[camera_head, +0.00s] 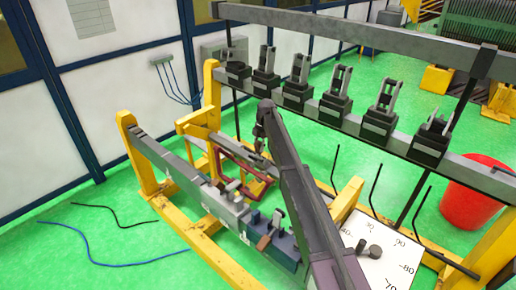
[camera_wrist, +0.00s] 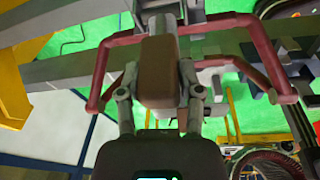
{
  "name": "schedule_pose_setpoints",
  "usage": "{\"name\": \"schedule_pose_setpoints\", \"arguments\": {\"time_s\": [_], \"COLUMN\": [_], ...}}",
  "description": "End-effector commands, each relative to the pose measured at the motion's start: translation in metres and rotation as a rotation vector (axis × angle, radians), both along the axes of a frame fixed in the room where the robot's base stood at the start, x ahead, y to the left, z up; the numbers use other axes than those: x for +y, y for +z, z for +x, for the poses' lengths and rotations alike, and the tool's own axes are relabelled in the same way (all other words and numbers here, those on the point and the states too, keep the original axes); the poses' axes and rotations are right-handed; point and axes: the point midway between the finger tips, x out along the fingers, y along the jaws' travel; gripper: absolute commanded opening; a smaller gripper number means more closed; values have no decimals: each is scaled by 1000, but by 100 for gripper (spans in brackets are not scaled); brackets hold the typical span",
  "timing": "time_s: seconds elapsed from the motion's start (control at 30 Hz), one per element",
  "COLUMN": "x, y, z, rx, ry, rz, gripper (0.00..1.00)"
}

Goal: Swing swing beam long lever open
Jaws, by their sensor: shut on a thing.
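The swing beam long lever is a dark red bent bar frame (camera_head: 238,157) at the middle of the head view, beside the grey beam (camera_head: 177,172). In the wrist view the red frame (camera_wrist: 262,52) runs across the top and bends down on both sides. My gripper (camera_wrist: 158,88) is shut on a brown block-shaped part (camera_wrist: 158,62) in the middle of this frame, which seems to be the lever's grip. In the head view my dark arm reaches up from the bottom and hides part of the lever's right side. The exact finger contact is hard to see.
A grey rail (camera_head: 356,130) with several black clamp blocks runs behind the lever. Yellow stands (camera_head: 143,160) carry the beam. The green floor at left is free except for cables.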

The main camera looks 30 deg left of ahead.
Motion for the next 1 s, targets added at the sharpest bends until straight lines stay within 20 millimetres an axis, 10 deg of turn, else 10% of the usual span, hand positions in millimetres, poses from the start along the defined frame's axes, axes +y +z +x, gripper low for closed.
{"name": "schedule_pose_setpoints", "arguments": {"time_s": [0.77,0.8,0.9,1.0], "x": [-1,-1,-1,0], "y": [1,1,1,1], "z": [14,14,14,13], "rx": [-9,-9,-8,-6], "ry": [4,4,5,5], "rz": [-1,0,-1,0], "gripper": [0,51,80,81]}}
